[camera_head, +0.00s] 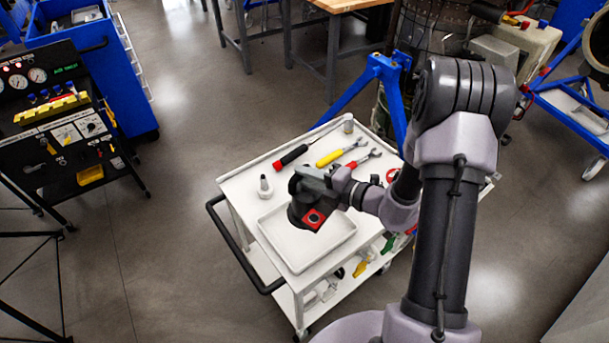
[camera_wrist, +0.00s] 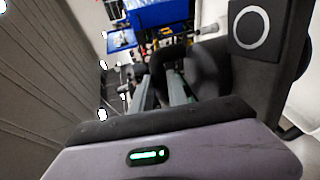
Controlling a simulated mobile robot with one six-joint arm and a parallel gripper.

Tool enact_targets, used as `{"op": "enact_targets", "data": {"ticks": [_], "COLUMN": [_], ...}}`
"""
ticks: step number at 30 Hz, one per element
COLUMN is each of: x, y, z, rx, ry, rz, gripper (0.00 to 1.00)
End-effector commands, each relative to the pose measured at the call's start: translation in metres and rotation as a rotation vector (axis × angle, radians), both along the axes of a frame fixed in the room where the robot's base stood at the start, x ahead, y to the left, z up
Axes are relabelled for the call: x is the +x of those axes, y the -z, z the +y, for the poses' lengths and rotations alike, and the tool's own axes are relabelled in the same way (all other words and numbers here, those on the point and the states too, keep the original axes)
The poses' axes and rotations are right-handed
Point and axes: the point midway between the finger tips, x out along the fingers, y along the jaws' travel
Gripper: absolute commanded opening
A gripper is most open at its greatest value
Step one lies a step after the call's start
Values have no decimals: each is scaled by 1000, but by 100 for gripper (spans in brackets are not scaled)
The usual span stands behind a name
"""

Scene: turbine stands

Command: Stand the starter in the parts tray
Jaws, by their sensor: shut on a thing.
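The starter (camera_head: 299,212), a dark rounded body with a red square face around a dark centre, is over the parts tray in the head view. The parts tray (camera_head: 312,252) is a shallow white tray on the cart top. My gripper (camera_head: 308,181) comes in from the right and is shut on the starter's upper part. I cannot tell whether the starter's underside touches the tray floor. In the wrist view, the grey fingers of my gripper (camera_wrist: 163,92) show with dark shapes around them; the starter's outline is unclear there.
The white cart (camera_head: 240,187) also carries a grey-white fitting (camera_head: 265,187), a black-and-red tool (camera_head: 291,157), a yellow-handled wrench (camera_head: 330,158) and a red-handled wrench (camera_head: 358,162) behind the tray. A black push handle (camera_head: 235,247) edges its left side. Open floor lies to the left.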

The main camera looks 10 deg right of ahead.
Motion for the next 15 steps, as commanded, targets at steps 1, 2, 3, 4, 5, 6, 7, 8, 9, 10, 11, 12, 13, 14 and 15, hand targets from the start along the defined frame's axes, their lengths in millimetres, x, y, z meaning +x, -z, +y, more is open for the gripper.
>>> {"op": "enact_targets", "data": {"ticks": [1,2,3,4,5,6,7,8,9,10,11,12,13,14,15], "x": [1,1,1,1,1,1,1,1,1,1,1,1,1,1,1], "y": [-2,-2,-1,0,1,4,6,8,12,16,19,25,29,34,40], "z": [0,-1,-1,-1,-1,-1,-1,-1,0,0,-1,-1,-1,0,0], "rx": [0,0,0,0,0,0,0,0,0,0,0,0,0,0,0], "ry": [2,2,2,2,2,2,2,2,1,1,1,1,1,1,1], "rz": [-2,-2,-2,-2,-2,-2,-2,-2,-2,-1,-1,-1,-1,-1,-1], "gripper": [0,0,0,0,0,0,0,0,0,0,0,0,0,0,0]}}
